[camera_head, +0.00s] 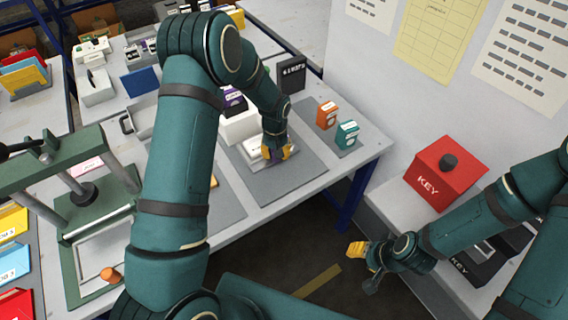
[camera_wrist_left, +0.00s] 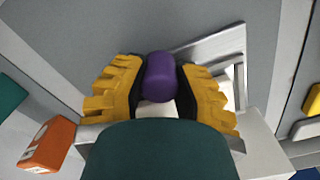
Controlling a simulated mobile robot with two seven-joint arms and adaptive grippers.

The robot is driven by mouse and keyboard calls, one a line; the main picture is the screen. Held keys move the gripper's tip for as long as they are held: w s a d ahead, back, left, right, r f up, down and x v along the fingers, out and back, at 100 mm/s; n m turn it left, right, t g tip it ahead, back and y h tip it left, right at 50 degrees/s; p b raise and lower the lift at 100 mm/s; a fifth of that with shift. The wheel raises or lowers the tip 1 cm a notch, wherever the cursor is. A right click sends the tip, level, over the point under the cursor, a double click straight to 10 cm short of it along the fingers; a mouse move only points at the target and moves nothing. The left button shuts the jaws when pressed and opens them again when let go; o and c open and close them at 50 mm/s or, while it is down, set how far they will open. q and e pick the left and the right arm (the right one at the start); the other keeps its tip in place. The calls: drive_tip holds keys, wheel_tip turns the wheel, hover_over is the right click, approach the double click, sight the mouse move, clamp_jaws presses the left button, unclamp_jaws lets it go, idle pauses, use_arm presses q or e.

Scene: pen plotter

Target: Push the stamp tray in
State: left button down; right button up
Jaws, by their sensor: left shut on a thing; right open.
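The white stamp tray (camera_head: 252,158) sticks out at the front of a white box (camera_head: 240,126) with a purple label, on a grey mat. My left gripper (camera_head: 279,153) is at the tray's front. In the left wrist view, the yellow fingers of my left gripper (camera_wrist_left: 160,88) are shut on a purple knob (camera_wrist_left: 160,74). A pale frame, which looks like part of the tray, shows beside and behind the fingers (camera_wrist_left: 218,48). My wrist hides much of the tray and its join with the box. My right gripper (camera_head: 362,262) is open and empty, over the floor gap.
Orange (camera_head: 326,114) and teal (camera_head: 347,134) small boxes stand right of the mat. A green press (camera_head: 75,205) is at the left. A red KEY box (camera_head: 446,172) sits on the right-hand bench. The mat's front part (camera_head: 290,184) is clear.

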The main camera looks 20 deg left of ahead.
use_arm(q)
drive_tip(key=shift+a, duration=0.15)
drive_tip(key=c, duration=0.6)
unclamp_jaws()
drive_tip(key=shift+w+a+f, duration=0.1)
wheel_tip(320, 180, up, 12)
drive_tip(key=shift+r, duration=0.1)
